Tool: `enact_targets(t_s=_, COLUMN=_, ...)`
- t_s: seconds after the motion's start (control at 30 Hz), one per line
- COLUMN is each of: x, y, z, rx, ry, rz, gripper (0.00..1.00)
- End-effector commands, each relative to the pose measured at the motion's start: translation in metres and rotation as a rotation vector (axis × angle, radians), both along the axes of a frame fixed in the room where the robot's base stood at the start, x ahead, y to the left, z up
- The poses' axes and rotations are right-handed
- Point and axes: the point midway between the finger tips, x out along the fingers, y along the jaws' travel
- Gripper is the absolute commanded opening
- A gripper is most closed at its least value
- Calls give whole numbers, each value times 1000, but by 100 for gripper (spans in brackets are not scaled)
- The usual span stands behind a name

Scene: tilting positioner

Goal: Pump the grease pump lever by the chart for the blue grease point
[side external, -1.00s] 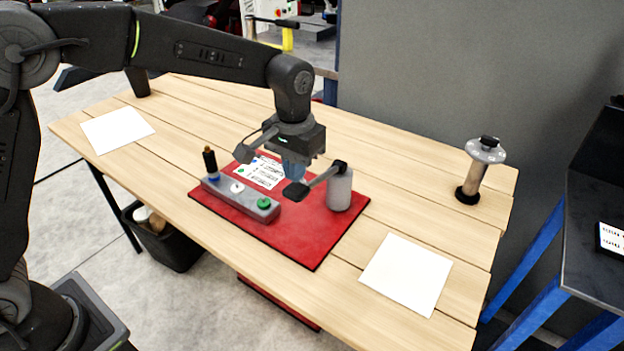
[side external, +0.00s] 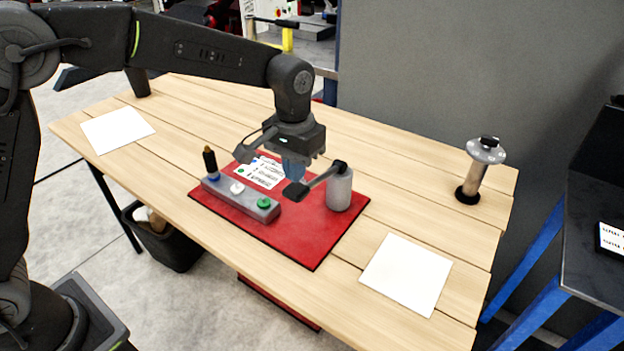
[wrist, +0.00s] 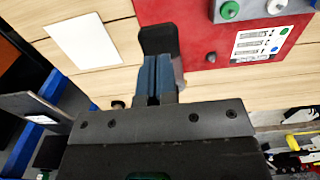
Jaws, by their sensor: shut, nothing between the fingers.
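The grey block (side external: 240,200) carries a blue point (side external: 214,178), a white point (side external: 237,188) and a green point (side external: 264,203). A black fitting (side external: 209,158) stands upright at the blue point. The chart (side external: 262,172) is partly hidden; its marks are too small to read.
The red plate (side external: 310,245) lies on a wooden table (side external: 420,205). White sheets lie at left (side external: 117,130) and front right (side external: 406,274). A post with a grey disc top (side external: 485,150) stands at the right end. The table around the plate is mostly clear.

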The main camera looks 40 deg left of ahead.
Motion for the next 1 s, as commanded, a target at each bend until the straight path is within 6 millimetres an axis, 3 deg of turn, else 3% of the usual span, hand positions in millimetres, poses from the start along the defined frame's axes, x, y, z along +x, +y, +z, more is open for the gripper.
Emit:
enact_targets(t_s=0.4, x=0, y=0, z=-2, rx=0, ry=0, rz=0, gripper=0)
enact_targets(t_s=1.0, x=0, y=0, z=-35, rx=1, ry=2, rz=0, gripper=0)
